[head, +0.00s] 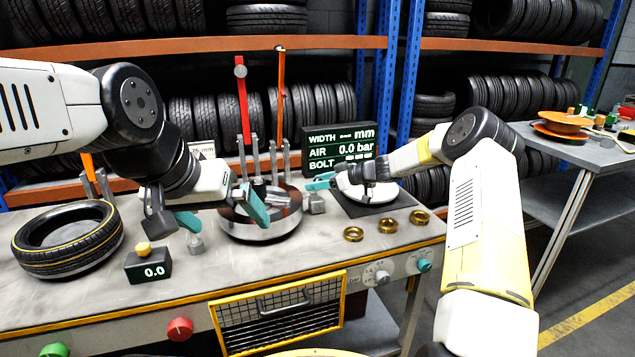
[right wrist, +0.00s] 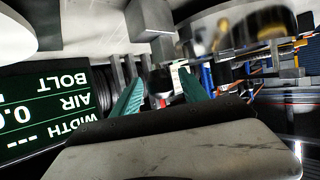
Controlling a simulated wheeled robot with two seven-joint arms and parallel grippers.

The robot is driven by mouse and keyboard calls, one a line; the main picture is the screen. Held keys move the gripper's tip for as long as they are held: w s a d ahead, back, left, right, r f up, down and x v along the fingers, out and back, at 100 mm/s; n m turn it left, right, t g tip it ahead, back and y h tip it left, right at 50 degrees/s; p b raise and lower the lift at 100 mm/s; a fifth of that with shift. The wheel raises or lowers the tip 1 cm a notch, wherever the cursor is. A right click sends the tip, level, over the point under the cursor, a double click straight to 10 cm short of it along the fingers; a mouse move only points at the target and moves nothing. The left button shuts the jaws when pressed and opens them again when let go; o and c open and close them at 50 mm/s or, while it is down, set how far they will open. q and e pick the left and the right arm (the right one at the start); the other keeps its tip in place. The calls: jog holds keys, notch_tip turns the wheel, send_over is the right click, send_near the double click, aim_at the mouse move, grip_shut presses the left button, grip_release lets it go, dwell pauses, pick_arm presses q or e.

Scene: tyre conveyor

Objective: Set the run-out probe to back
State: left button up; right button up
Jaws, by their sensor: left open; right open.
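No part is labelled as the run-out probe, and I cannot tell which one it is. Candidates are the small grey block (head: 317,203) right of the round metal turntable (head: 262,231) and the grey knob-like piece (head: 195,244) left of it. A black box (head: 148,267) reading 0.0 with a yellow knob stands on the bench. My left gripper (head: 222,212) is open over the turntable's left side, its teal fingers apart. My right gripper (head: 312,182) is open above the grey block, in front of the display; its teal fingers also show in the right wrist view (right wrist: 162,80).
A tyre (head: 65,240) lies at the bench's left. Upright grey posts (head: 270,160), a red bar (head: 242,105) and an orange pole (head: 281,95) rise behind the turntable. The display (head: 342,147) stands behind. Brass rings (head: 388,226) lie at right. The front panel has a selector knob (head: 378,276).

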grip_shut()
dwell(1.4)
